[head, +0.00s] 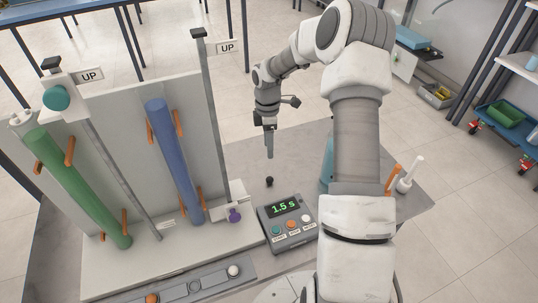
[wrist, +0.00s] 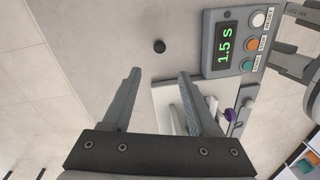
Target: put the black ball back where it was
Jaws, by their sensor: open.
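The black ball (head: 269,182) lies loose on the grey table top, just behind the timer box. In the wrist view the ball (wrist: 159,46) shows clear of the fingers, ahead of the gap between them. My gripper (head: 269,156) hangs pointing down above the table, a little behind the ball in the head view. In the wrist view my gripper (wrist: 159,74) is open, with nothing between its two fingers. A long tray (head: 210,279) at the board's front edge holds an orange ball (head: 152,299) and a white ball (head: 233,270).
The timer (head: 286,222) reads 1.5 s. A green tube (head: 80,190) and a blue tube (head: 175,160) lean on the board. A teal ball (head: 55,98) is up by the green tube; a purple ball (head: 235,215) is near the blue tube's foot. Table around the black ball is clear.

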